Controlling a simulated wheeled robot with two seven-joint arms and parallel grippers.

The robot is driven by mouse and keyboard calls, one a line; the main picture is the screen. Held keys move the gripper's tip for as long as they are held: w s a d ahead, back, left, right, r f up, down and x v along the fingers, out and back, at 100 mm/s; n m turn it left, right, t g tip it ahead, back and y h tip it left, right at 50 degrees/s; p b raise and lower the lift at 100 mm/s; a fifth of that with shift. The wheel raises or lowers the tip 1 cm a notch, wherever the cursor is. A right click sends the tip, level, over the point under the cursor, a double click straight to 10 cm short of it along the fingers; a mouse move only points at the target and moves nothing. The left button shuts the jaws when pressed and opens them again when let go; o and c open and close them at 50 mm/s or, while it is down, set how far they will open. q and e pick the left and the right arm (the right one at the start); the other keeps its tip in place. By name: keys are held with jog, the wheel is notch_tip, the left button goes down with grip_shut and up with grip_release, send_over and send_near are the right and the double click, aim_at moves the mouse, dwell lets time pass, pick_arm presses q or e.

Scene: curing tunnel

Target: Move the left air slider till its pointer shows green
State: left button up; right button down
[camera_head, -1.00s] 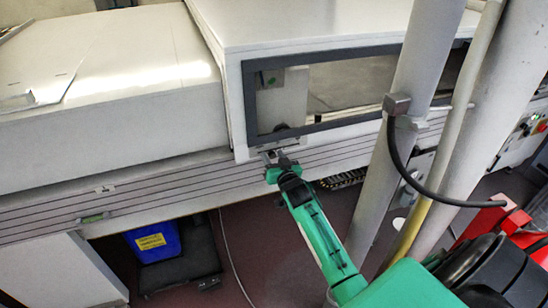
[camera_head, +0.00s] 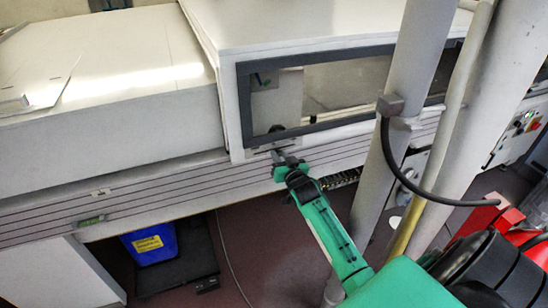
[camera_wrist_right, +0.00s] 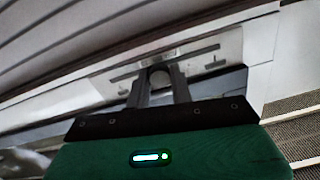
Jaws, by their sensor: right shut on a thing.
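A slider knob (camera_wrist_right: 159,77) sits on a pale slotted plate (camera_wrist_right: 205,57), low under the left end of the window, in the right wrist view. My right gripper (camera_wrist_right: 160,88) is shut on this knob, with a dark finger on each side. In the head view the right gripper (camera_head: 283,160) reaches the housing's lower edge from below, and the knob is too small to make out there. A small blue-green mark (camera_head: 258,80) shows behind the window's upper left corner; I cannot tell whether it is the pointer. My left gripper is not in view.
The dark-framed window (camera_head: 340,85) is in the white housing (camera_head: 290,25). Thick grey pipes (camera_head: 405,110) and a black cable (camera_head: 400,170) stand just right of my arm.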

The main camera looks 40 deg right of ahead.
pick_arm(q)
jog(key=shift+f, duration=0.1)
pick_arm(e)
jog(key=shift+a, duration=0.15)
jog(key=c, duration=1.2)
grip_release()
jog(key=shift+c, duration=0.2)
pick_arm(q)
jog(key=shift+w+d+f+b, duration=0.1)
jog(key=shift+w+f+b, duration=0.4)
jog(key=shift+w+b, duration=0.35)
pick_arm(e)
jog(key=v, duration=1.3)
jog(key=shift+s, duration=0.4)
